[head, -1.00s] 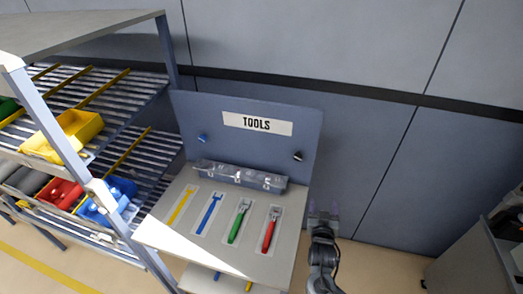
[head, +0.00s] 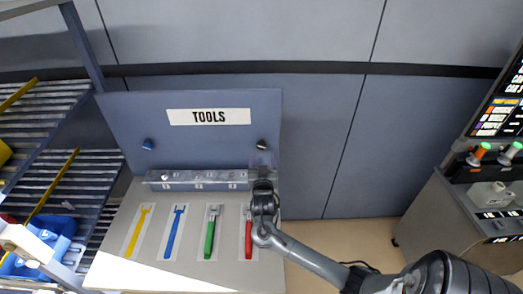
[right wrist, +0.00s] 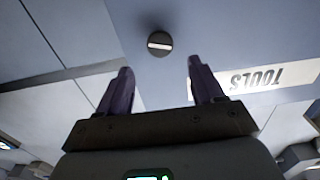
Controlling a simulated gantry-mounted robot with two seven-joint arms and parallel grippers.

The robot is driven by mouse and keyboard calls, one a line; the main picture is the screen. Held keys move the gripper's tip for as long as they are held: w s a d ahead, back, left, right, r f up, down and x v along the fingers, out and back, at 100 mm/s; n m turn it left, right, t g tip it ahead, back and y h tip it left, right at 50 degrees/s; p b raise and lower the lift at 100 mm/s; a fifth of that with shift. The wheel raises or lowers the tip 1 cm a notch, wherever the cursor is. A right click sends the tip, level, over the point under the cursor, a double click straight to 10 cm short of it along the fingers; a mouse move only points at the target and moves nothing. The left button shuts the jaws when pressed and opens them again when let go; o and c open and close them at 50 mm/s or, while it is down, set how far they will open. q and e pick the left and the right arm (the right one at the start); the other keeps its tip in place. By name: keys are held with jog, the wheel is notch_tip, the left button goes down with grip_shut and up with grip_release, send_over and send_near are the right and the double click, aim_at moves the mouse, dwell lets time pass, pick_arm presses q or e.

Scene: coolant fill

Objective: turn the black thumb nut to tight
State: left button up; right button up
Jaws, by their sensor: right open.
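The black thumb nut (head: 262,144) sits on the right side of the blue-grey TOOLS board. In the right wrist view the black thumb nut (right wrist: 159,43) is a round knob with a pale bar across its face. The bar lies about level in that picture. My right gripper (head: 263,160) is just below the nut in the head view. In the right wrist view my right gripper (right wrist: 160,66) is open and empty, its two purple fingers apart. The nut shows beyond the gap between the fingertips and looks clear of them. My left gripper is not in view.
A blue knob (head: 148,144) is on the board's left side. A clear compartment box (head: 196,180) stands along the board's foot. Yellow, blue, green and red tools lie on the bench (head: 112,262). A shelf rack is at left and a control console (head: 480,190) at right.

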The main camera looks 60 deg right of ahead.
aim_at(261, 146)
jog(key=shift+x, duration=3.5)
jog(key=shift+c, duration=0.5)
jog(key=c, duration=0.9)
